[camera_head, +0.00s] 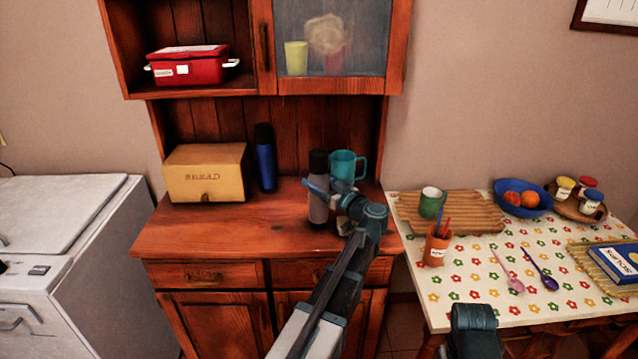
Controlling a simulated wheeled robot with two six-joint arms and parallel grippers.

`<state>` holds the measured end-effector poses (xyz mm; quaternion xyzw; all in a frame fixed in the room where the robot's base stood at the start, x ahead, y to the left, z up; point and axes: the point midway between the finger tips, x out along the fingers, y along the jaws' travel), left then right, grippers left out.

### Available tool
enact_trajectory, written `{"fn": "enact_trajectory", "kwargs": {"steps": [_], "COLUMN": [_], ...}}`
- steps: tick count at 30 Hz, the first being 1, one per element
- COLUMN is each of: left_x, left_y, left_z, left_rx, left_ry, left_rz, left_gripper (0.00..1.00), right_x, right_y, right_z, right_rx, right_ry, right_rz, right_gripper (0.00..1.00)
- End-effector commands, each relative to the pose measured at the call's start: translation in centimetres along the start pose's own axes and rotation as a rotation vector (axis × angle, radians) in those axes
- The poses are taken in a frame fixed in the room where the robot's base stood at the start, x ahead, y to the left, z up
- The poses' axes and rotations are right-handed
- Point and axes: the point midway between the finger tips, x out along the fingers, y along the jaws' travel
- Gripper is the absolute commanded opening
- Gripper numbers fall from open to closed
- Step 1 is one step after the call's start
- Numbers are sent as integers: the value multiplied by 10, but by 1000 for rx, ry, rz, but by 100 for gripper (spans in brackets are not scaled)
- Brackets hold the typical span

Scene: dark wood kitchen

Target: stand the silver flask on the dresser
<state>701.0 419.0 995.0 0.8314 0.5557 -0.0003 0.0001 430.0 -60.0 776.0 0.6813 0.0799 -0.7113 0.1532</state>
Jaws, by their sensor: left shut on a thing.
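The silver flask (318,208) has a grey body and a black top, and it is upright over the right part of the dresser's counter (225,228). My left gripper (320,187) is shut on the flask, with a blue-grey finger across its upper body. The flask's base is at or just above the wood; I cannot tell whether it touches. My left arm hides part of the counter to the right of the flask. My right gripper is not in view; only a dark part, likely of my right arm, shows at the bottom.
A teal mug (346,165) stands close behind the flask on the right. A blue flask (265,160) and a bread box (206,172) stand at the back left. The counter's front left is clear. A laid table (450,290) stands on the right.

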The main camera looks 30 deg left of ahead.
Motion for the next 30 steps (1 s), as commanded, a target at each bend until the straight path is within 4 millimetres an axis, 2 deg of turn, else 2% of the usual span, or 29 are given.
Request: {"fn": "enact_trajectory", "kwargs": {"steps": [1, 2, 5, 6, 15, 30], "left_x": [0, 0, 0, 0, 0, -94], "left_y": [0, 0, 0, 0, 0, 0], "left_z": [3, 2, 2, 2, -4, -1], "left_rx": [1, 0, 0, 0, 0, 0], "left_ry": [2, 0, 0, 0, 0, 0], "left_rz": [0, 0, 0, 0, 0, 3], "left_gripper": [0, 79, 97, 100, 100, 100], "right_x": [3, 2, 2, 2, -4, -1], "right_y": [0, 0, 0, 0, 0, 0], "right_z": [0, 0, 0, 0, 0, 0], "right_rx": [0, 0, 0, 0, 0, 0], "right_ry": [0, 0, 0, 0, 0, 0], "right_rz": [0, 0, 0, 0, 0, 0], "right_gripper": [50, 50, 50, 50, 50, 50]}}
